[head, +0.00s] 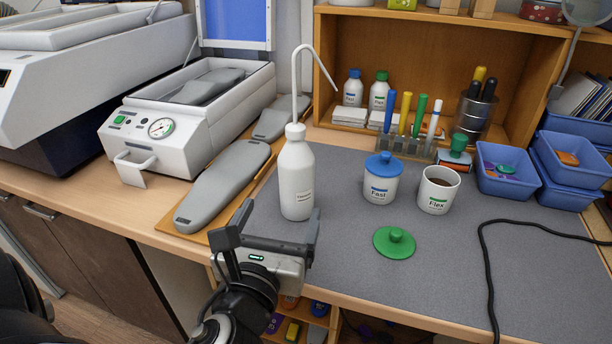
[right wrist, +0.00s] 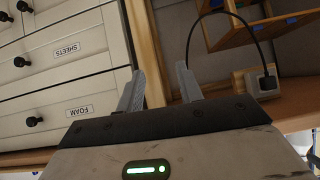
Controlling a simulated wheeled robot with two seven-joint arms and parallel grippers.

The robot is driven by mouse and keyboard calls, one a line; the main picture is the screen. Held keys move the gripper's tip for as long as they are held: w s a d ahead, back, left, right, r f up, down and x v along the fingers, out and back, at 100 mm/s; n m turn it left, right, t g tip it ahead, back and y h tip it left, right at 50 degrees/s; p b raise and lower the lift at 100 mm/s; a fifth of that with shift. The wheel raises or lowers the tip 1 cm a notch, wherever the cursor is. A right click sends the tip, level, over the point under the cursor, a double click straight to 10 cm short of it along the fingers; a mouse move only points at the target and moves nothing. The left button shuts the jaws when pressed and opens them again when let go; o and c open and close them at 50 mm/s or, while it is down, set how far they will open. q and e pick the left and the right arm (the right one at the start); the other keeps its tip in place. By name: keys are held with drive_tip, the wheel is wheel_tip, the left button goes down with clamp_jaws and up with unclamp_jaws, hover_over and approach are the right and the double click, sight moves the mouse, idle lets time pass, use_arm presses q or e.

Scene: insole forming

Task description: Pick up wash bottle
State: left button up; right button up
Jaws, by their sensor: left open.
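The white wash bottle (head: 297,180) stands upright on the grey mat in the head view. Its thin bent spout rises from the cap and arches to the right. My left gripper (head: 270,220) is open just in front of the bottle, low near its base. One finger is left of the bottle and the other overlaps its lower right in the picture; I cannot tell if they touch it. My right gripper (right wrist: 160,88) shows in the right wrist view with its two fingers apart and nothing between them, facing drawers.
A lidded Fast jar (head: 380,190), an open Flex jar (head: 437,195) and a green lid (head: 394,243) are to the right on the mat (head: 340,270). Grey insole forms (head: 225,185) lie to the left. A black cable (head: 488,270) crosses the mat's right side.

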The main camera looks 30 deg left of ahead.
sight(294, 178)
use_arm(q)
drive_tip(key=b+x, duration=0.3)
drive_tip(key=shift+w+a+f, duration=0.2)
drive_tip(key=shift+w+f, duration=0.05)
drive_tip(key=shift+w, duration=0.1)
drive_tip(key=x, duration=0.5)
drive_tip(key=shift+w+r+b, duration=0.15)
drive_tip(key=shift+r+b, duration=0.1)
drive_tip(key=shift+b, duration=0.05)
drive_tip(key=x, duration=0.4)
drive_tip(key=shift+w+a+r, duration=0.25)
drive_tip(key=shift+a+r, duration=0.05)
drive_tip(key=shift+w+a, duration=0.15)
drive_tip(key=shift+w, duration=0.35)
drive_tip(key=c, duration=1.3)
drive_tip(key=shift+c, duration=1.3)
use_arm(e)
drive_tip(key=shift+w+a+f+m+t, duration=0.1)
drive_tip(key=shift+a+f+m+t, duration=0.2)
drive_tip(key=shift+a+f, duration=0.1)
